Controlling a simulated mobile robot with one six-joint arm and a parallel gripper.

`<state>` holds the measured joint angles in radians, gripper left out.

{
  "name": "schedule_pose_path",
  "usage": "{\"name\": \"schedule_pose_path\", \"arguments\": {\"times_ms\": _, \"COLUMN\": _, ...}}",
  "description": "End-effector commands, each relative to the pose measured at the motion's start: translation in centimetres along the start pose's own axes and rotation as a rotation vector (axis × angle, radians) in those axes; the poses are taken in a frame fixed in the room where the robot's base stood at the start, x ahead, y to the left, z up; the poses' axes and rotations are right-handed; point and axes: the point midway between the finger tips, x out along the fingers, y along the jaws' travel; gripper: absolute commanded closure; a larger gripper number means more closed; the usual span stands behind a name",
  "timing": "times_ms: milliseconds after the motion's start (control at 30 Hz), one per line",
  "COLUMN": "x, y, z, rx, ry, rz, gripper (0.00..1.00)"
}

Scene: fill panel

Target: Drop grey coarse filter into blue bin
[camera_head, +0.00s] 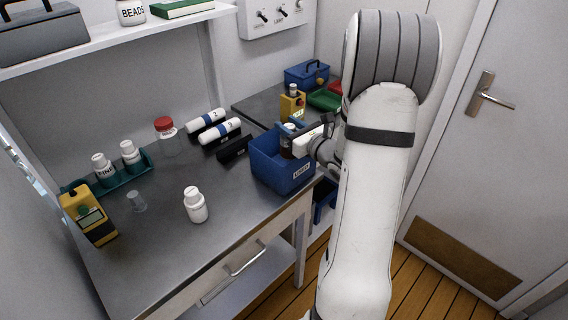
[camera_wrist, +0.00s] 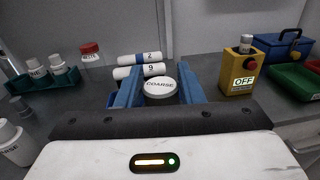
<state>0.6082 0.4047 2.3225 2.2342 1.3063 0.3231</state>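The grey coarse filter (camera_head: 287,146) is a small dark grey cylinder with a white cap. In the wrist view its cap (camera_wrist: 159,86) reads COARSE. My gripper (camera_head: 291,137) has blue fingers on both sides of the filter and is shut on it. The filter is upright over the right part of the blue bin (camera_head: 275,178), overlapping its rim in the head view. The bin is an open box with a white label, at the right edge of the workbench. I cannot tell how far the filter's bottom is below the rim. My gripper body hides most of the bin in the wrist view.
A white bottle (camera_head: 195,206) stands on the bench (camera_head: 165,250), whose front is mostly clear.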

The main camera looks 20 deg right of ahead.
Motion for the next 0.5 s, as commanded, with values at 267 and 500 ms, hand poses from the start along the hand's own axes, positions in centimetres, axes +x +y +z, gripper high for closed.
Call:
{"name": "schedule_pose_path", "arguments": {"times_ms": 267, "x": -0.02, "y": -0.04, "z": 0.02, "rx": 0.000, "ry": 0.000, "rz": -0.001, "gripper": 0.44}}
{"name": "schedule_pose_path", "arguments": {"times_ms": 500, "x": -0.16, "y": -0.07, "z": -0.02, "rx": 0.000, "ry": 0.000, "rz": -0.001, "gripper": 0.44}}
